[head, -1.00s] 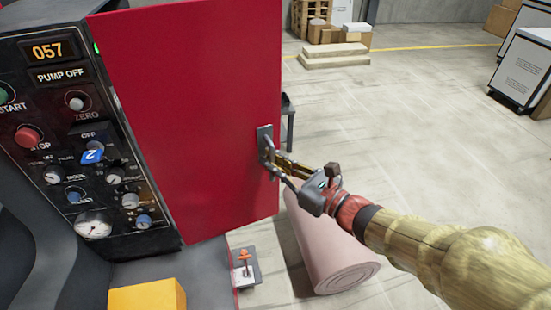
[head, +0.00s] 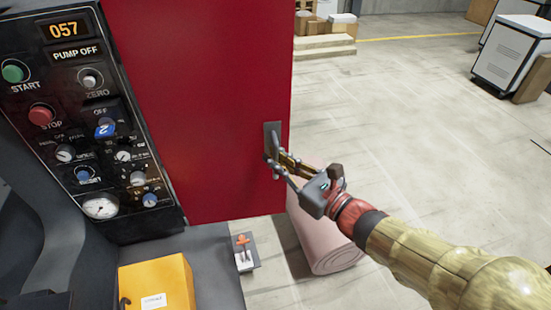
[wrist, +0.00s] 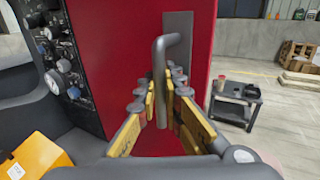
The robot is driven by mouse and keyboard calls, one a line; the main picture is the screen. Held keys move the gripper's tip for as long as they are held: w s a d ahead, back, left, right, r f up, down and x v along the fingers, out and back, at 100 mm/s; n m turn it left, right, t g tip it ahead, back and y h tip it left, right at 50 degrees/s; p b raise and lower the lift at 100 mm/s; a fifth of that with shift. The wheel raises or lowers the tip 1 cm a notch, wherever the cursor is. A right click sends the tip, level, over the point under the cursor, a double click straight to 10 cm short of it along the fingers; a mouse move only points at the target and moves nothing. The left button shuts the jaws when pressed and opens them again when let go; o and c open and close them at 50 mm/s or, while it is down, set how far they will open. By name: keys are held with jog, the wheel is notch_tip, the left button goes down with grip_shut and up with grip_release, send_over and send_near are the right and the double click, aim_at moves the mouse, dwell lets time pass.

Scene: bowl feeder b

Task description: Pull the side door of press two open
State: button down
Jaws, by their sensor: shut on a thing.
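The red side door (head: 215,110) of press two stands in the middle of the head view, beside the press's control panel (head: 95,110). Its grey handle plate (head: 272,138) is near the door's right edge. In the wrist view the door (wrist: 120,60) fills the middle and its bent grey handle (wrist: 161,85) stands upright between my fingers. My gripper (head: 280,165) is at the handle in the head view. In the wrist view my gripper (wrist: 165,95) is shut on the handle, with its yellow pads on both sides. The fingers hide part of the handle in the head view.
A rolled pink mat (head: 325,245) lies on the floor below my arm. A yellow box (head: 157,285) sits on the grey press base. A dark cart (wrist: 236,103) stands right of the door. Open floor (head: 400,130) lies to the right.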

jog(key=c, duration=2)
grip_release()
jog(key=shift+o, duration=0.2)
jog(key=shift+d, duration=0.1)
jog(key=v, duration=1.2)
jog(key=shift+r, duration=0.1)
